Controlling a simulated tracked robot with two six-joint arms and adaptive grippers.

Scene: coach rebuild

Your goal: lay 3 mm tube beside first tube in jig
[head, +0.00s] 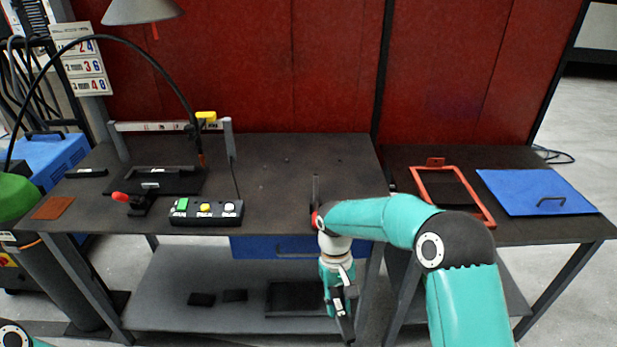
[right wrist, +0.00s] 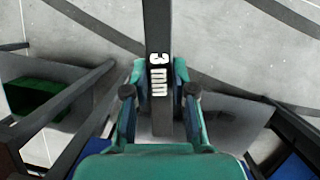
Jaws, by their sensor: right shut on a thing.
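My right gripper (head: 340,297) hangs low in front of the table's front edge, over the lower shelf. In the right wrist view, the right gripper (right wrist: 159,95) is shut on a dark square tube (right wrist: 157,30) marked "3 mm". A dark jig plate (head: 180,185) lies on the left of the table, with a red-handled clamp (head: 119,197) at its front. A dark bar shows along the jig's back, but I cannot tell whether it is the first tube. The jig is well left of my right gripper. My left gripper is out of view.
A black hose arches over the jig from the left. A red frame (head: 481,214) and a blue panel (head: 530,191) lie on the right table. The main table's middle (head: 275,175) is clear.

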